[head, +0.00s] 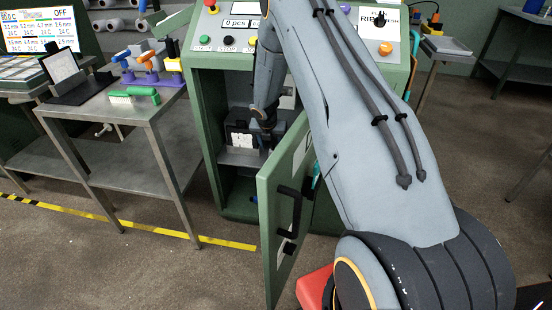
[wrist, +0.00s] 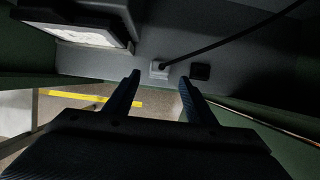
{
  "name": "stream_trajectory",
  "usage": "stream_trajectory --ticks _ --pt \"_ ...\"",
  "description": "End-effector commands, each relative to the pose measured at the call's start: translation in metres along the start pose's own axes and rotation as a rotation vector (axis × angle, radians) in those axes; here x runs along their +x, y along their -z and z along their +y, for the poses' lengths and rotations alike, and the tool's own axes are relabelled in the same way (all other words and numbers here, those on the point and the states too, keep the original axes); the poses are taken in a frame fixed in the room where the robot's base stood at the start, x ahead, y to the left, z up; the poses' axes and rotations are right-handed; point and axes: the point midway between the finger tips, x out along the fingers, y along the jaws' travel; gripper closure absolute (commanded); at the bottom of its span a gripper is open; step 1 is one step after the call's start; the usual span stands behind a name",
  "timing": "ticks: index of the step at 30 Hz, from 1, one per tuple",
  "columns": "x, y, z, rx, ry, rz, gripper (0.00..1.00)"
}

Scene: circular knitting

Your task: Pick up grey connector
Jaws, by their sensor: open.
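The grey connector (wrist: 158,70) shows in the wrist view as a small light-grey block with a dark cable (wrist: 235,36) running from it to the upper right. My gripper (wrist: 159,79) is open and empty, with one finger on each side of the connector in the picture. The fingertips look just short of it; I cannot tell the exact gap. In the head view my gripper (head: 266,132) reaches into the open green cabinet (head: 204,125), and the connector cannot be made out there.
A small black block (wrist: 200,71) sits right of the connector, close to the right finger. A dark box with a white label (wrist: 82,36) is at the upper left. The open cabinet door (head: 285,210) stands beside my arm. A metal table (head: 145,105) stands to the left.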

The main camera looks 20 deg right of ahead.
Motion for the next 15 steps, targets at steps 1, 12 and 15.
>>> stream_trajectory --ticks 1,12,15 --pt "0.006 0.001 -0.001 -0.006 0.001 0.002 0.5" --pt "0.045 -0.002 -0.002 -0.002 0.002 0.002 0.5" --pt "0.059 -0.003 -0.002 -0.001 0.002 0.002 0.5"
